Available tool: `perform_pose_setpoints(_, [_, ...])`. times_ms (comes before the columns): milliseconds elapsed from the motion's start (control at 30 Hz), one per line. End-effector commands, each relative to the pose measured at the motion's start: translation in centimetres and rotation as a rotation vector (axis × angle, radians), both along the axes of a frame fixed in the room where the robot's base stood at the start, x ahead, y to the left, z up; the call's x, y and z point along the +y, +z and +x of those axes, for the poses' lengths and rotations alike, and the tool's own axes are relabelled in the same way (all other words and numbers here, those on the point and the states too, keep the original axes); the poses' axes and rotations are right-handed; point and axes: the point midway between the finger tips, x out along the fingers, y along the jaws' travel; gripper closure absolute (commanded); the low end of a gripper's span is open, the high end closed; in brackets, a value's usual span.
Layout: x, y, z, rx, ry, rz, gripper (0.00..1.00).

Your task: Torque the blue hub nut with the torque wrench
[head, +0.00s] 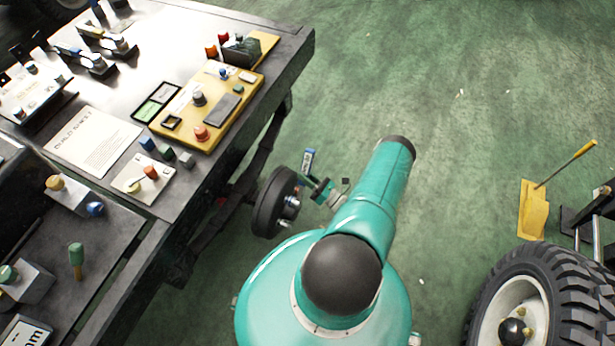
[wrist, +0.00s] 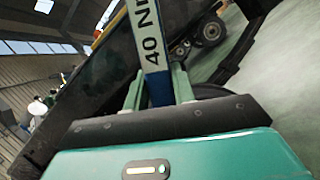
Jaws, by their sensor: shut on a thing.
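My gripper (head: 325,191) is shut on the torque wrench, a flat blue bar with a white face. In the wrist view the wrench (wrist: 148,40) stands up between the two teal fingers (wrist: 155,92), with "40 N" printed on it. In the head view its blue end (head: 308,160) shows just above the gripper. A black round hub or wheel (head: 268,205) with metal studs is just left of the gripper, beside the bench. I cannot make out a blue nut on it. My arm hides part of the area, and contact between wrench and hub cannot be told.
A metal workbench (head: 215,30) with a yellow control box (head: 207,104), knobs and a printed sheet (head: 93,141) fills the left. A large tyre (head: 535,295) is at the lower right, near a yellow piece with a rod (head: 533,208).

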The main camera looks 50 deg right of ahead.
Motion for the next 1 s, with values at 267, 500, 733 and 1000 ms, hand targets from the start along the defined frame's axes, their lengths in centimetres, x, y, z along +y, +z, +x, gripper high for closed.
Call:
perform_pose_setpoints(267, [0.0, 0.06, 0.09, -0.002, 0.0, 0.0, 1.0])
perform_pose_setpoints(500, [0.0, 0.07, 0.12, -0.002, 0.0, 0.0, 1.0])
perform_pose_setpoints(733, [0.11, 0.06, 0.41, -0.002, 0.0, 0.0, 1.0])
perform_pose_setpoints(1000, [0.2, 0.08, 0.66, -0.003, -0.001, 0.0, 1.0])
